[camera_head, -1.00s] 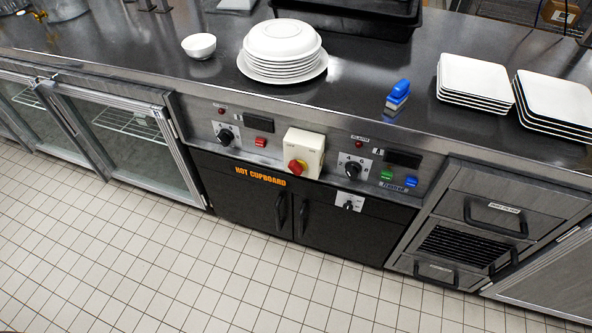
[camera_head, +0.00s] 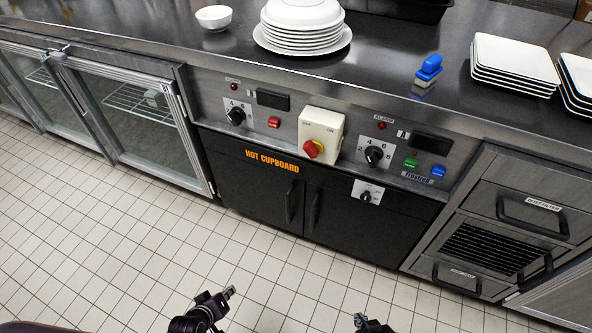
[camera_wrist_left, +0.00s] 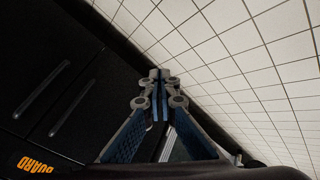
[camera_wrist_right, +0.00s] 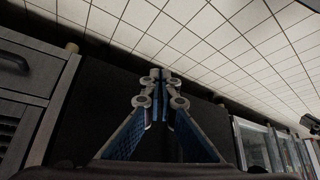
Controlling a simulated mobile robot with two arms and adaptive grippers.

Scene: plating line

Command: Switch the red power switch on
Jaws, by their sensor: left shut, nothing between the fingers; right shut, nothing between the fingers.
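The red power switch (camera_head: 314,149) is a red rotary knob on a cream box (camera_head: 321,129) on the counter's front panel, above the hot cupboard. A yellow part shows around the knob. My left gripper (camera_head: 229,292) is low in front of the cupboard, over the floor, well below and apart from the switch. It is shut and empty in the left wrist view (camera_wrist_left: 160,75). My right gripper (camera_head: 360,319) shows only partly at the bottom edge of the head view. It is shut and empty in the right wrist view (camera_wrist_right: 160,75). Neither wrist view shows the switch.
Other controls flank the box: a small red button (camera_head: 273,122), black dials (camera_head: 374,156), and green (camera_head: 410,163) and blue (camera_head: 438,171) buttons. Black cupboard doors (camera_head: 262,197) with handles are below. Plates (camera_head: 302,38) and a blue-handled item (camera_head: 428,70) stand on the counter. The tiled floor is clear.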

